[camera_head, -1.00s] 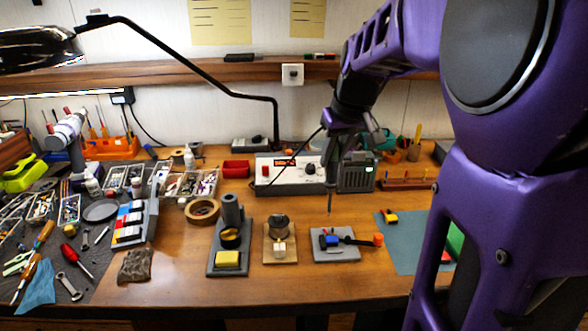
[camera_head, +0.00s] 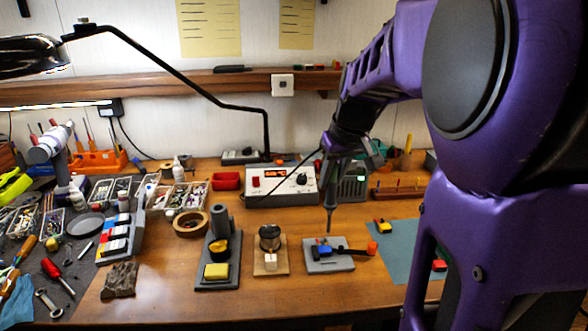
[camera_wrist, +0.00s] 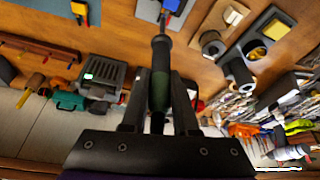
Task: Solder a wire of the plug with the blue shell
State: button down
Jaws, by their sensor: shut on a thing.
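My gripper (camera_wrist: 160,95) is shut on the soldering iron (camera_wrist: 160,75), a dark handle with a thin metal tip. In the head view the iron (camera_head: 330,212) hangs tip down over the grey block (camera_head: 342,262). The plug with the blue shell (camera_head: 320,251) sits on that block, with a dark lead running right to an orange-red end (camera_head: 372,248). The tip is just above or at the plug; contact cannot be told. In the wrist view a blue part (camera_wrist: 168,4) shows at the top edge, partly hidden by the iron.
The soldering station (camera_head: 282,187) stands behind. Left of the block are a small wooden base with a round tin (camera_head: 270,238) and a stand with a yellow sponge (camera_head: 216,271). A teal mat (camera_head: 398,262) with a yellow-red plug (camera_head: 382,226) lies right.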

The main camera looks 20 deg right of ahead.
jog(key=shift+f+b, duration=0.95)
jog(key=shift+f, duration=0.25)
dwell(3.2)
jog(key=shift+r, duration=0.15)
dwell(0.6)
jog(key=shift+r+p, duration=2.4)
jog(key=shift+r, duration=0.55)
